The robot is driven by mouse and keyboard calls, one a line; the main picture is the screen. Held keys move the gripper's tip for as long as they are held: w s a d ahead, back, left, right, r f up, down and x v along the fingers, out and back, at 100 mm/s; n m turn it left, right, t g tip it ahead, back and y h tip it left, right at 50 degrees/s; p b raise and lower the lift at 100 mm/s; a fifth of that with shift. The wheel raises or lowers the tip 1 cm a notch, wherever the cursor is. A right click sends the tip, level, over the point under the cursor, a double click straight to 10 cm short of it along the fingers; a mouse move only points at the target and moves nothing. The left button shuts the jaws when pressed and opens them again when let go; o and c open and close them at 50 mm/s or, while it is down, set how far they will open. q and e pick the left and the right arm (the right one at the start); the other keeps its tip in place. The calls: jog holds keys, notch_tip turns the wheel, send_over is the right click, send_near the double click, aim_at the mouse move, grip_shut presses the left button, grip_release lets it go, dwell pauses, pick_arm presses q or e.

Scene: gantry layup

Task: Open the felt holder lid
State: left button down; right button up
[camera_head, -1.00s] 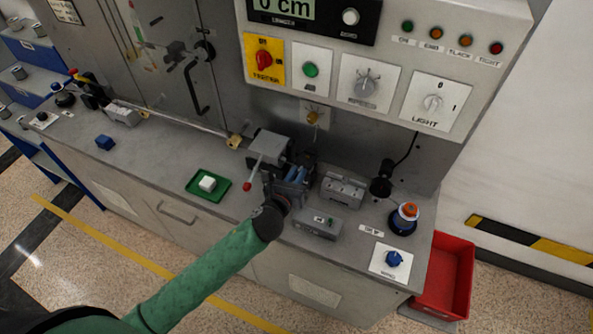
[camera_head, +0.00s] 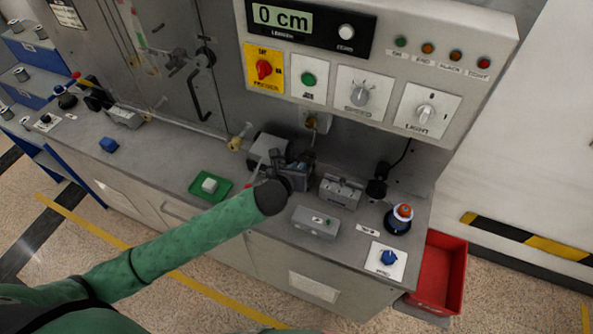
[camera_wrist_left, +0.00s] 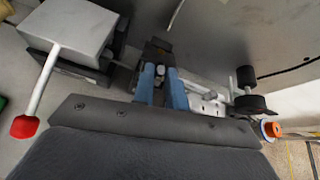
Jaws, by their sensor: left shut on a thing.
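My left gripper (camera_head: 297,166) is over the bench beside the grey block with the red-knobbed lever. In the left wrist view its two blue fingers (camera_wrist_left: 161,88) are shut on a small dark part, which I take to be the felt holder lid (camera_wrist_left: 158,52). The fingers and wrist hide most of the felt holder in the head view, so I cannot tell how far its lid is raised. My right gripper is not in view.
The grey lever block (camera_wrist_left: 72,28) stands close on the left, its red knob (camera_wrist_left: 25,127) near the wrist. A metal fixture (camera_head: 341,191) and a grey button box (camera_head: 316,222) are right of the gripper. A green tray (camera_head: 222,193) lies left.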

pick_arm(q)
jog(key=shift+w+r+g, duration=0.35)
jog(key=shift+r+g, duration=0.2)
jog(key=shift+g, duration=0.15)
jog(key=c, duration=1.4)
grip_release()
jog(key=shift+w+d, duration=0.1)
